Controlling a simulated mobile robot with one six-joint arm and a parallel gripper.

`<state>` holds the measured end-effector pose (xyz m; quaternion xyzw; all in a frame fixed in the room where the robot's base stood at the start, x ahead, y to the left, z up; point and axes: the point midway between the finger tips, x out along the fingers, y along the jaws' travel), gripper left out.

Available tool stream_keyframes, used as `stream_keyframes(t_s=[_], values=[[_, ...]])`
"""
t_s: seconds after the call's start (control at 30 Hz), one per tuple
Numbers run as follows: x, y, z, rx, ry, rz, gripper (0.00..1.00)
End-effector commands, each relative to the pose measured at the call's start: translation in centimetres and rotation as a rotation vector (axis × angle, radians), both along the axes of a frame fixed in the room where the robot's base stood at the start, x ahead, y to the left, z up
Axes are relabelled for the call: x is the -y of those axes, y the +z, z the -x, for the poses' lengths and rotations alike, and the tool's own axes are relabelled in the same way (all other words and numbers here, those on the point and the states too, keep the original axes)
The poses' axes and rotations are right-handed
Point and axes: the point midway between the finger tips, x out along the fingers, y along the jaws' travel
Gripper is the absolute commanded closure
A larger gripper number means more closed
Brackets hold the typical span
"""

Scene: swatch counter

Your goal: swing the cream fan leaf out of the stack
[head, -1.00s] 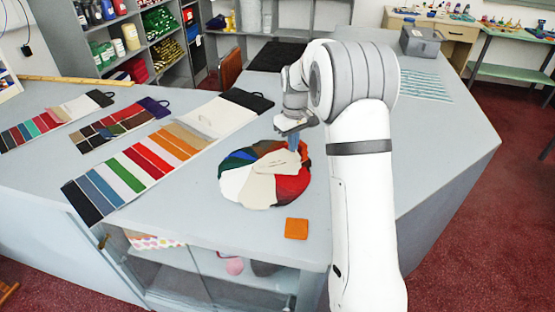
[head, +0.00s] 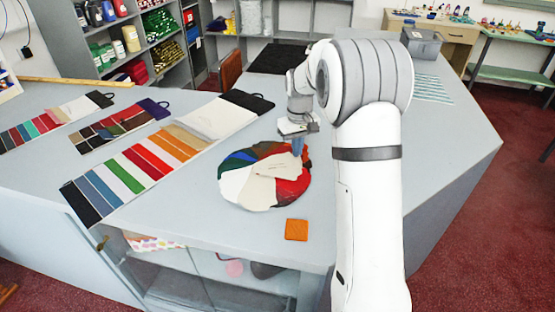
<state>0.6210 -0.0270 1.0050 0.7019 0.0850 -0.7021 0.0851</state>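A round fan of colored leaves (head: 240,162) lies on the grey counter, with green, blue, brown, red and white parts showing. A cream leaf (head: 270,170) lies across the top of it, its right end near my gripper. My gripper (head: 298,149) points down at the upper right part of the fan, over or on the cream leaf's right end. Its blue fingertips are small and close together. I cannot tell whether they touch the leaf or how far apart they are.
An orange square swatch (head: 296,229) lies in front of the fan. Several long color cards (head: 165,160) lie to the left. A black mat (head: 277,58) is at the back and a striped sheet (head: 430,88) at the back right. The counter (head: 440,160) is clear to the right.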

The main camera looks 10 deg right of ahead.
Motion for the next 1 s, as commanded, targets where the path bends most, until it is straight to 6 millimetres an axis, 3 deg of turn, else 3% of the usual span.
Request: stream_keyframes(t_s=[0.23, 0.67, 1.0], values=[[0.3, 0.0, 1.7, 0.0, -0.142, 0.0, 1.0], [0.3, 0.0, 2.2, 0.0, -0.19, 0.0, 1.0], [0.3, 0.0, 4.1, 0.001, -0.36, 0.0, 1.0]])
